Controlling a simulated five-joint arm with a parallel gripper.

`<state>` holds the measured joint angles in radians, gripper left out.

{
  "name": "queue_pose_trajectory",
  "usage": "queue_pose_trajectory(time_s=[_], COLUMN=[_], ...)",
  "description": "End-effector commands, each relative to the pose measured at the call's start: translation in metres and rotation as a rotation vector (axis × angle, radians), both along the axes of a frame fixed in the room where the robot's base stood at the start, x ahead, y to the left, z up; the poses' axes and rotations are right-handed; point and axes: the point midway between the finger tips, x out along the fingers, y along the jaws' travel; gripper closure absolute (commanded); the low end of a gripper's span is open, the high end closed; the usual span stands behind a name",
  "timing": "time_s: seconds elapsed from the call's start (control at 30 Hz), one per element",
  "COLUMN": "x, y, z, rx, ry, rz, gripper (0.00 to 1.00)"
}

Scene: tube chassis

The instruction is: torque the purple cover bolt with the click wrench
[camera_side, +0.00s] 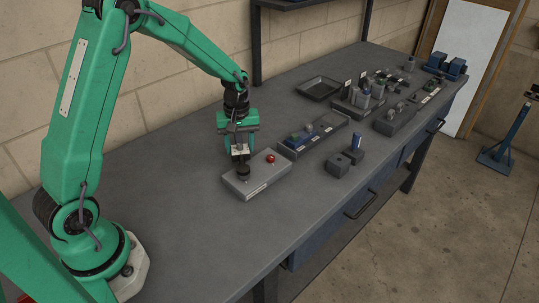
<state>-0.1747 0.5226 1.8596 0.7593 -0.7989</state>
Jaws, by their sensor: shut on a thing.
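My gripper (239,145) points down over the left part of a grey box (262,185) at the front middle of the bench. It is shut on a small pale piece (240,152), which the fingers partly hide. A black round part (243,170) is just below it at the box top; I cannot tell whether they touch. A red knob (270,158) is on the box to the right of the gripper. I cannot make out the purple cover bolt, nor tell whether the held piece is the click wrench.
Right of the box are a long tray (312,137) with small coloured parts and dark blocks (339,166) with a blue-topped piece (357,141). An empty black tray (318,89) and holders (398,120) stand farther back. The bench front left (190,240) is clear.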

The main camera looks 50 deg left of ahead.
Motion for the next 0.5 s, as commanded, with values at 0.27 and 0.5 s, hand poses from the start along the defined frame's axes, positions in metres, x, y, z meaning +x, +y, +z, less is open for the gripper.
queue_pose_trajectory(time_s=[0.27, 0.5], x=[0.0003, -0.0003], y=[0.0001, -0.0001], z=[0.0006, 0.0002], rx=[0.000, 0.000], ry=[-0.001, 0.001], rz=[0.000, 0.000], gripper=[0.26, 0.26])
